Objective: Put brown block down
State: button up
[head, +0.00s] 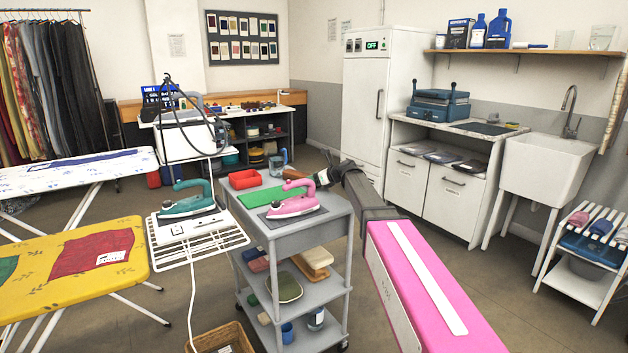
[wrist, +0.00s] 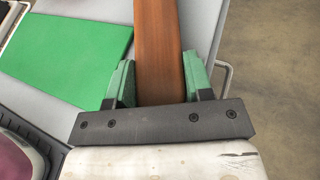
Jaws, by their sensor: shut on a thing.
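The brown block (wrist: 158,45) is a long reddish-brown wooden piece. In the wrist view it stands between the green fingertips of my gripper (wrist: 158,85), which is shut on it, and it runs out of the picture at the top. Below it is the grey top of the trolley (wrist: 85,12); I cannot tell whether the block touches it.
A green mat (head: 262,197) lies on the trolley top, left of the block. A teal iron (head: 187,203) stands left on a white rack.

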jog(key=o, duration=1.1)
